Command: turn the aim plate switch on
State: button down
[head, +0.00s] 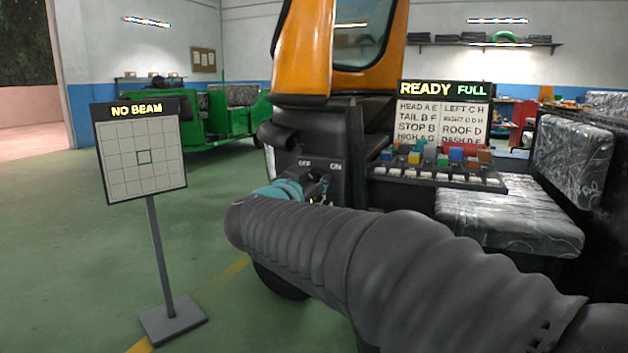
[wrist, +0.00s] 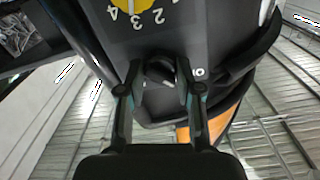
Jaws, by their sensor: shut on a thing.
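The switch panel (head: 335,165) on the dark rickshaw front carries the labels OFF and ON. My gripper (head: 318,188) is at this panel, below the labels. In the wrist view my gripper (wrist: 161,80) is shut on the dark switch knob (wrist: 160,71), one finger on each side. The ON label shows upside down beside the right finger. My arm hides part of the panel in the head view.
A numbered yellow dial (wrist: 135,12) is close to the knob in the wrist view. To the right stand a row of colored fuse-like blocks (head: 440,155), a READY FULL sign (head: 445,89) and a wrapped seat (head: 510,215). Green floor is open around the stand.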

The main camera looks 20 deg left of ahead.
jog(key=shift+m, duration=0.3)
jog(key=m, duration=0.3)
jog(key=shift+m, duration=0.4)
jog(key=m+b, duration=0.1)
jog(key=m, duration=0.3)
jog(key=shift+f+m, duration=0.1)
jog(key=shift+m, duration=0.2)
jog(key=m+b, duration=0.2)
jog(key=m, duration=0.2)
jog(key=shift+f, duration=0.1)
jog(key=m+b, duration=0.2)
jog(key=m, duration=0.2)
jog(key=shift+m, duration=0.6)
jog(key=c, duration=0.8)
grip_release()
jog(key=shift+o, duration=0.2)
